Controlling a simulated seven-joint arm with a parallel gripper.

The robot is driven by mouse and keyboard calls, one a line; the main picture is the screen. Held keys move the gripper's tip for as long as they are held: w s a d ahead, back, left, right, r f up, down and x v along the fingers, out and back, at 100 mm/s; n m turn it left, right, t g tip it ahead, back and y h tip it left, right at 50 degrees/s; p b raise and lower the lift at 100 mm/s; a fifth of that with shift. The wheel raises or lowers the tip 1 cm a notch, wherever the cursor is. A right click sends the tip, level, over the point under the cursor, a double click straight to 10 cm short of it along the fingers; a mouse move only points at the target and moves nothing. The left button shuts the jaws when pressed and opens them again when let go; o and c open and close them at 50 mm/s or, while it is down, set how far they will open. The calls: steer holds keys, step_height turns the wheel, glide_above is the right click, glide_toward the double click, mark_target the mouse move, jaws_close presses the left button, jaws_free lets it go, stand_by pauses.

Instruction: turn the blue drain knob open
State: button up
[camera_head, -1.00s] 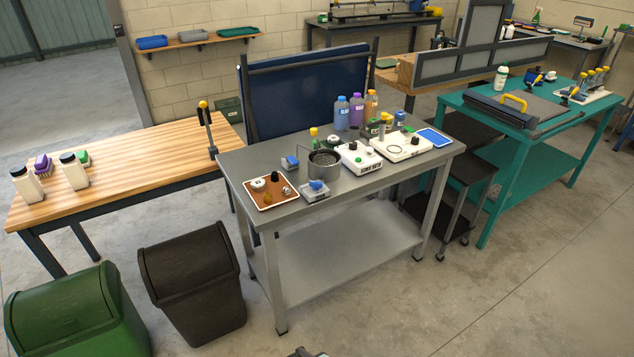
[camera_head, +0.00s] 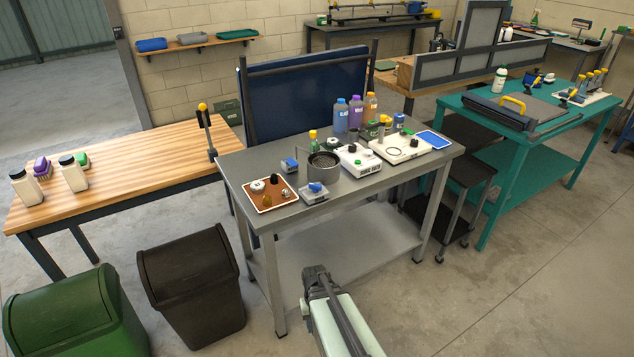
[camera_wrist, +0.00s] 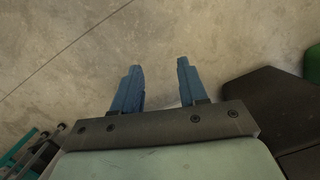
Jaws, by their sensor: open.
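A small blue knob (camera_head: 316,187) sits on a grey block near the front edge of the grey metal workbench (camera_head: 352,190), just in front of a round grey pot (camera_head: 324,166). A second small blue-topped block (camera_head: 290,165) sits behind and to the left of it. I cannot tell which is the drain knob, nor how either is turned. My gripper (camera_wrist: 158,66) is open and empty in the wrist view, its two blue fingers pointing over bare concrete floor. No knob shows in that view. In the head view my arm is in front of the bench, well apart from the knobs.
A brown tray (camera_head: 262,203) with small parts lies left of the knob. White boxed devices (camera_head: 358,160) and several bottles (camera_head: 356,112) stand to the right and behind. A black bin (camera_head: 190,285) and green bin (camera_head: 72,325) stand front left. Floor front right is clear.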

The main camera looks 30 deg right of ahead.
steer(key=w+d+r+m+t+h, duration=0.1)
steer(key=w+d+r+t, duration=0.1)
steer(key=w+d+r, duration=0.8)
steer(key=w+d+r+m+t, duration=0.1)
steer(key=w+d+r+t, duration=0.2)
steer(key=w+d+r, duration=0.65)
steer(key=w+d+r+t, duration=0.1)
steer(key=w+d+r, duration=0.15)
steer(key=r, duration=1.45)
step_height(320, 180, up, 9)
steer(key=n+y, duration=0.4)
steer(key=n, duration=1)
glide_above(315, 184)
steer(key=s+d, duration=0.4)
steer(key=shift+g, duration=0.4)
steer(key=x, duration=1.4)
steer(key=shift+s+d+f, duration=0.1)
steer(key=shift+s+d, duration=0.05)
steer(key=shift+d, duration=0.2)
steer(key=shift+c, duration=0.3)
